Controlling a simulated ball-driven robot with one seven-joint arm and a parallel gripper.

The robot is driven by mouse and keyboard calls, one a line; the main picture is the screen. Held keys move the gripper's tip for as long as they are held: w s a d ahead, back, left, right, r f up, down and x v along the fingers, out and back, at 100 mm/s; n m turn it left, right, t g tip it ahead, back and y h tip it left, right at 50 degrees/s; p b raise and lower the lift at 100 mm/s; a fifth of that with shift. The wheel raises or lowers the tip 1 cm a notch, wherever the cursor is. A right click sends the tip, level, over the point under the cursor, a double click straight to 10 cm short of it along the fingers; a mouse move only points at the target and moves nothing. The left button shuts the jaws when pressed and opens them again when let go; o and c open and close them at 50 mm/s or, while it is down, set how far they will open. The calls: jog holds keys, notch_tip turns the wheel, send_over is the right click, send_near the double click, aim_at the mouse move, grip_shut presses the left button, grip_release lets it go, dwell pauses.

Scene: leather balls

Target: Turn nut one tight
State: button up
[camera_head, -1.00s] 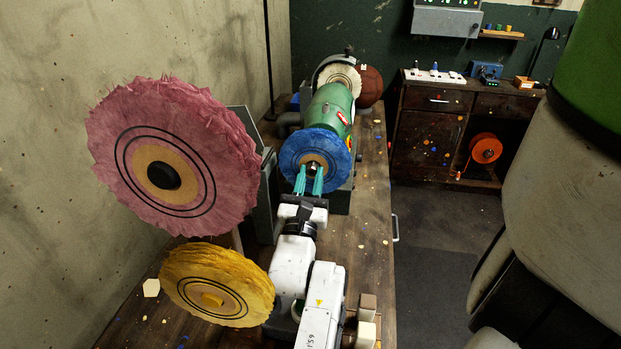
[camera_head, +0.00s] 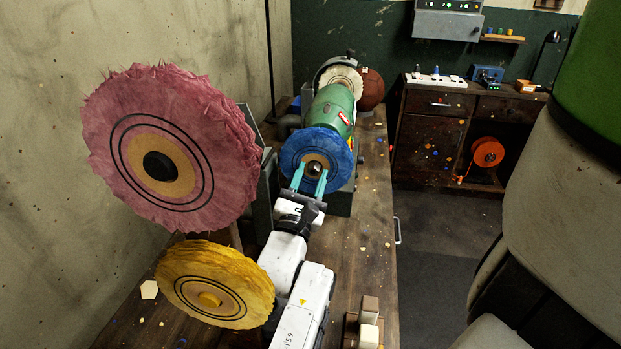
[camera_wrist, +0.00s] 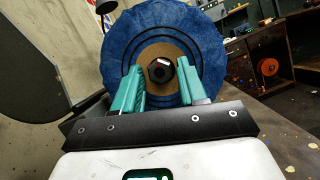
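A dark nut (camera_head: 314,168) sits at the centre of the blue buffing wheel (camera_head: 325,146) on the green grinder (camera_head: 333,110). In the wrist view the nut (camera_wrist: 160,70) shows between the two teal fingers, with a gap on each side. A small pale mark with red lies on its upper part. My gripper (camera_head: 310,176) faces the wheel hub and is open. The fingers (camera_wrist: 159,78) stand to the left and right of the nut. I cannot tell how far their tips reach along it.
A big pink wheel (camera_head: 172,150) and a yellow wheel (camera_head: 216,284) stand left of my arm, close to it. Wooden blocks (camera_head: 368,310) lie at the bench front. The bench right of my arm is mostly clear.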

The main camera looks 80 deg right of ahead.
jog(key=shift+o, duration=0.8)
jog(key=shift+r, duration=0.25)
notch_tip(320, 180, up, 2)
jog(key=shift+r, duration=0.15)
jog(key=s+a+r+p, duration=0.7)
jog(key=s+r+p, duration=0.3)
jog(key=s, duration=0.2)
jog(key=shift+a, duration=0.15)
